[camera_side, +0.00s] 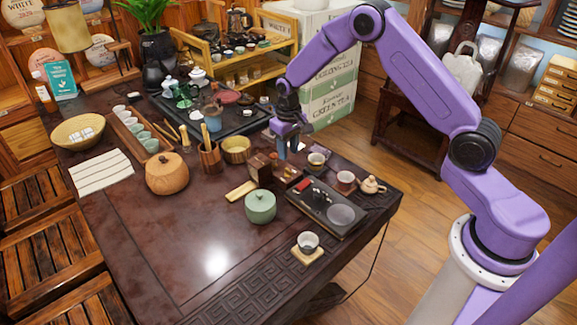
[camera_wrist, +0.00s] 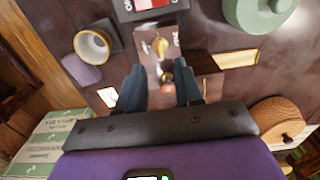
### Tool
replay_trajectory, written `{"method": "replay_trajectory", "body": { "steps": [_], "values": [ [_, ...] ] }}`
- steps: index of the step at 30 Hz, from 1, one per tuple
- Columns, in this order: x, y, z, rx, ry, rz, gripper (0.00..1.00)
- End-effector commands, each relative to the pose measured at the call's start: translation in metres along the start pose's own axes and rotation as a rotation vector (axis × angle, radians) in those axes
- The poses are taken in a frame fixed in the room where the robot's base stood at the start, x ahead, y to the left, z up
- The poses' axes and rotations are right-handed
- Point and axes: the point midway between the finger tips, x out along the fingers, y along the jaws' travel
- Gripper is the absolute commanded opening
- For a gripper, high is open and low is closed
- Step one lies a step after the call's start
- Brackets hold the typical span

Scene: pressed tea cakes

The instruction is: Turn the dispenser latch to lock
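The dispenser shows in the side view as a small dark reddish-brown wooden box (camera_side: 262,169) right of the table's middle. In the wrist view its greyish-brown plate (camera_wrist: 173,35) carries a small yellow latch (camera_wrist: 160,46). I cannot tell for sure whether the latch is locked. My gripper (camera_side: 289,152) hangs just behind and right of the box, pointing down. In the wrist view its two blue-grey fingers (camera_wrist: 161,88) stand apart, just short of the latch. A small round copper-coloured knob (camera_wrist: 167,89) shows between them; contact is not clear.
A dark box with a red switch (camera_wrist: 152,4) lies beyond the latch. The table's front left is clear.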

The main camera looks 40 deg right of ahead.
Motion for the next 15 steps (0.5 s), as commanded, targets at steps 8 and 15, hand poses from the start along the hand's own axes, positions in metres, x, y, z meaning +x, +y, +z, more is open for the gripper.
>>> {"method": "replay_trajectory", "body": {
  "steps": [8, 15],
  "values": [
    [0.048, 0.000, 0.001, 0.001, -0.002, 0.000, 0.35],
    [0.067, 0.000, 0.000, 0.001, 0.000, 0.000, 0.35]
  ]
}}
